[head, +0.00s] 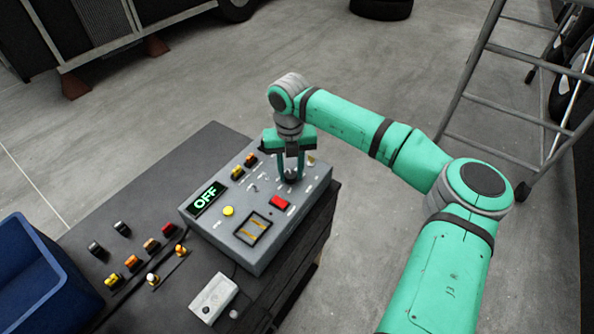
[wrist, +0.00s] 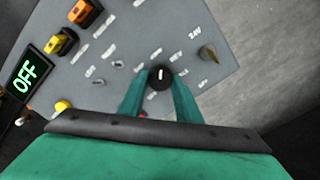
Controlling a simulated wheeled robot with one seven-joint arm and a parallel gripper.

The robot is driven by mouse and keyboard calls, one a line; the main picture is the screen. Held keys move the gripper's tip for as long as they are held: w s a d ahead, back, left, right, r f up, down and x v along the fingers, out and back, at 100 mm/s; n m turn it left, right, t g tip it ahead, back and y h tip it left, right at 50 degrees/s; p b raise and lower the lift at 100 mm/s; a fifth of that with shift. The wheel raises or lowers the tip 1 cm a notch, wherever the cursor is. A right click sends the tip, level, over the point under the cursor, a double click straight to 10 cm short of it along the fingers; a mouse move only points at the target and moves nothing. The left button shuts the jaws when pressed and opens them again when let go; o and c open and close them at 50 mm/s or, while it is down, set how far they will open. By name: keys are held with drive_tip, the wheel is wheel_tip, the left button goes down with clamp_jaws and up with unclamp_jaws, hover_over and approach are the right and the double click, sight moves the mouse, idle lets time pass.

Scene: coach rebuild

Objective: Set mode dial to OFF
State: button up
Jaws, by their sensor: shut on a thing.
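The mode dial (wrist: 160,77) is a round black knob with a white pointer line, set in the grey control panel (head: 262,255). My gripper (head: 290,176) points down at the panel and its two teal fingers are shut on the dial, one on each side. In the wrist view my gripper (wrist: 160,95) shows the dial between its fingertips. The pointer runs roughly up and down in that view. The display (head: 206,199) reads OFF in green letters, and the same display (wrist: 26,77) shows at the left of the wrist view.
A small brass-coloured knob (wrist: 208,54) is close to the dial. A red button (head: 279,202), a yellow button (head: 228,211) and small switches share the panel. A blue bin (head: 45,280) stands at the left on the dark bench. A metal ladder (head: 500,110) stands at right.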

drive_tip(key=n, duration=0.4)
drive_tip(key=shift+s+n, duration=0.15)
drive_tip(key=shift+n, duration=0.15)
drive_tip(key=n, duration=0.4)
drive_tip(key=shift+a+n, duration=0.1)
drive_tip(key=shift+n, duration=0.2)
drive_tip(key=n, duration=0.4)
drive_tip(key=shift+n, duration=0.3)
drive_tip(key=n, duration=1.3)
drive_tip(key=shift+f+n, duration=0.1)
drive_tip(key=shift+n, duration=0.2)
drive_tip(key=n, duration=0.5)
drive_tip(key=shift+n, duration=2)
